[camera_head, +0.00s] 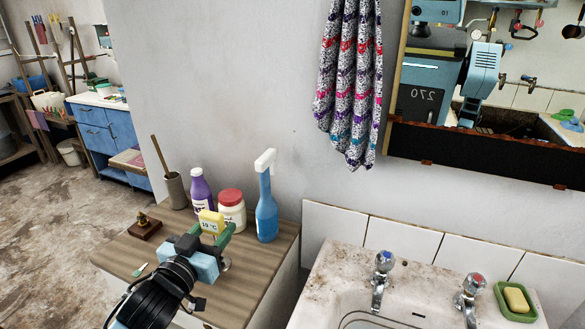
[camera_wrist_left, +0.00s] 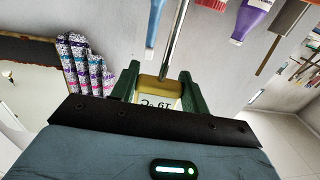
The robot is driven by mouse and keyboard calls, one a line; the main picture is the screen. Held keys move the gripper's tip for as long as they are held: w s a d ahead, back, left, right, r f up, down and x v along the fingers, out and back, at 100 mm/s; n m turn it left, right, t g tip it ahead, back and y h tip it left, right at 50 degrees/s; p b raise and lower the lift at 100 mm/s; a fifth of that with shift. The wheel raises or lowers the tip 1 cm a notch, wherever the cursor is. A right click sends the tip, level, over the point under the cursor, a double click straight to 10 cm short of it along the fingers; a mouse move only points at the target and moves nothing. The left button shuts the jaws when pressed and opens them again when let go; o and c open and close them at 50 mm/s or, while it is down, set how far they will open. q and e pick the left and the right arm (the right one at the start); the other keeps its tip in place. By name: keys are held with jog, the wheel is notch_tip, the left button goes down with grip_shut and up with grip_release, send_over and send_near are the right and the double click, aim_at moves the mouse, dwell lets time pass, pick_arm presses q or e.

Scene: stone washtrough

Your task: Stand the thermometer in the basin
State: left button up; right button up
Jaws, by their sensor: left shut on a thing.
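The thermometer has a yellow head (camera_head: 211,220) with a display reading about 19 °C. My left gripper (camera_head: 216,229) is shut on this head, above the wooden counter. In the left wrist view the yellow head (camera_wrist_left: 160,91) sits between the green fingers (camera_wrist_left: 158,98), and a thin metal rod (camera_wrist_left: 175,40) extends from it. The rod is hidden in the head view. The basin (camera_head: 375,322) is at the bottom right, cut off by the frame's lower edge, and is well to the right of the gripper. My right gripper is not in view.
On the counter (camera_head: 238,290) stand a blue spray bottle (camera_head: 267,210), a white jar with red lid (camera_head: 232,210), a purple bottle (camera_head: 200,190) and a brush pot (camera_head: 175,190). Two taps (camera_head: 382,275) (camera_head: 470,292) and a soap dish (camera_head: 515,305) line the basin's back. A towel (camera_head: 350,80) hangs above.

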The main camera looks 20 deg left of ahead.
pick_arm(q)
jog(key=s+d+f, duration=0.5)
jog(key=s+d, duration=0.4)
jog(key=s, duration=0.1)
jog(key=shift+p, duration=0.4)
jog(key=shift+s, duration=0.1)
jog(key=shift+r, duration=0.1)
dwell(2.5)
